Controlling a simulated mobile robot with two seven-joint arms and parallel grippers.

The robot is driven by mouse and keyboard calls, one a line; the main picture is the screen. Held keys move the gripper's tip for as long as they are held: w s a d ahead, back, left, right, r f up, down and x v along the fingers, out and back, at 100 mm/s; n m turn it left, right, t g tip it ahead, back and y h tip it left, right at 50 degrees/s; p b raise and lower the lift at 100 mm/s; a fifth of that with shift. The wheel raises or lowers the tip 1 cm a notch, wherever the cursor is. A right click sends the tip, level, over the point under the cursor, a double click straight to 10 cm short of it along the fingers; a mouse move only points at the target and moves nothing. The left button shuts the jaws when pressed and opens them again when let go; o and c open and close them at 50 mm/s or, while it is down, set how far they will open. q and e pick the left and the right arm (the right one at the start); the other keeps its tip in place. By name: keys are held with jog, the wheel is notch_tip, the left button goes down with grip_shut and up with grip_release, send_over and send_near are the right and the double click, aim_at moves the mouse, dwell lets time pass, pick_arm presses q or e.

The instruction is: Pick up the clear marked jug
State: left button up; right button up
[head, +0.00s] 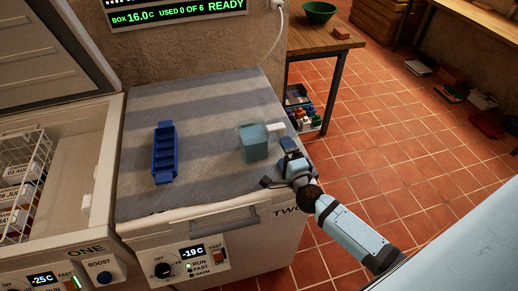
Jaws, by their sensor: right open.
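The clear jug (253,143) stands on the grey striped cloth over the closed lid of freezer TWO. It looks bluish and see-through, and a pale handle sticks out on its right side. I cannot make out its markings at this size. My right gripper (279,164) is at the right front edge of the lid, just in front and to the right of the jug. Its jaws are open and empty, and it appears apart from the jug. My left gripper is out of view.
A blue compartment tray (165,153) lies left on the cloth (205,110). Freezer ONE stands open at left with a wire basket (22,190) inside. A wooden table (330,42) with a green bowl (319,12) is behind right.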

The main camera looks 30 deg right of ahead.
jog(key=shift+w+d+r, duration=0.15)
jog(key=shift+w+r, duration=0.05)
jog(key=shift+w, duration=0.4)
jog(key=shift+w+d, duration=0.15)
jog(key=shift+w, duration=0.9)
jog(key=shift+w+d, duration=0.2)
jog(key=shift+w, duration=0.8)
jog(key=shift+w+d, duration=0.15)
jog(key=shift+w, duration=0.9)
jog(key=c, duration=0.7)
